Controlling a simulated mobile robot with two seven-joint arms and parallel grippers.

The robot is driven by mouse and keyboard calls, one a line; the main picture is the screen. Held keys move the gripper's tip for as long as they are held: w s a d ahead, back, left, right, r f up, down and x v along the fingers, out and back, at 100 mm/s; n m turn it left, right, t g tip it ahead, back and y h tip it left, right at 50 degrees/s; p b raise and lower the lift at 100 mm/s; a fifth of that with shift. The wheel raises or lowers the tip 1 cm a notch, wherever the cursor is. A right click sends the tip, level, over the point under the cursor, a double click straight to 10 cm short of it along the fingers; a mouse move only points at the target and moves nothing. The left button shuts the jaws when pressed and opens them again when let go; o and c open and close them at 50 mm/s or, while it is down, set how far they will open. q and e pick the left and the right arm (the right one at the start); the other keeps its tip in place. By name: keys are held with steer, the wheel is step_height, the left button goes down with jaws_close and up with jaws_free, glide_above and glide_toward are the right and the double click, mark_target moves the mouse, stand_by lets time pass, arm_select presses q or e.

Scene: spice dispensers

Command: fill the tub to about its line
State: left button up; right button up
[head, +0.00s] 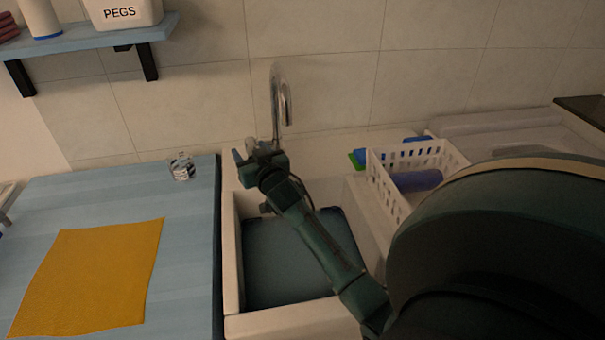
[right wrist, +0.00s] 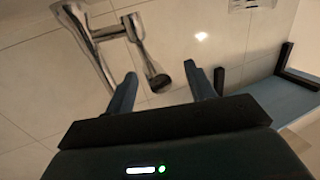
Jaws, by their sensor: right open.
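A dark blue-grey tub (head: 300,262) sits in the white sink (head: 231,255), partly hidden behind my right forearm. I cannot make out its line or a water level. A chrome tap (head: 279,95) with a curved spout rises behind the sink; I see no stream from it. My right gripper (head: 251,152) is open beside the tap's base. In the right wrist view, the tap lever (right wrist: 137,32) with a dark round end reaches between the open fingers of my right gripper (right wrist: 162,79); I cannot tell whether they touch. My left gripper is out of view.
A white basket (head: 386,193) with a blue item stands right of the sink. A blue worktop (head: 190,240) with an orange cloth (head: 90,275) and a small clear glass jar (head: 182,167) lies left. A shelf (head: 90,38) with a PEGS bin (head: 122,14) hangs upper left.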

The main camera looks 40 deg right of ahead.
steer(key=p+v, duration=0.3)
steer(key=v, duration=0.4)
steer(key=shift+p, duration=0.35)
stand_by(0.4)
